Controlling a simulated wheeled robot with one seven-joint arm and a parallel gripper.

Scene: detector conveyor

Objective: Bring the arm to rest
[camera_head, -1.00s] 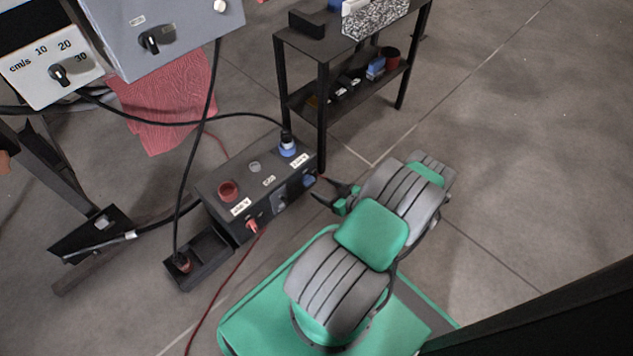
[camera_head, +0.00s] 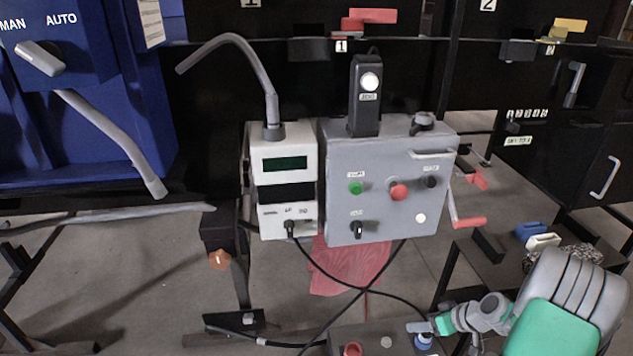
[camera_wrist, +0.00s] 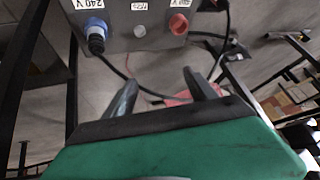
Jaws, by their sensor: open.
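My arm enters at the bottom right of the head view. My gripper (camera_head: 432,326) is at the left end of the arm, near the blue plug (camera_head: 424,341) on the dark power box (camera_head: 375,338). In the wrist view my gripper (camera_wrist: 157,84) shows two dark fingers spread apart with nothing between them. The power box (camera_wrist: 132,14) lies beyond the fingertips there, with a blue plug (camera_wrist: 95,32) and a red socket (camera_wrist: 178,24). The fingers look apart from the box.
A grey control panel (camera_head: 385,210) and a white display unit (camera_head: 286,205) stand beyond the power box. Black cables (camera_head: 335,280) hang between them and the box. A dark shelf (camera_head: 490,262) with small items is close to my arm. A red cloth (camera_head: 345,268) hangs below the panel.

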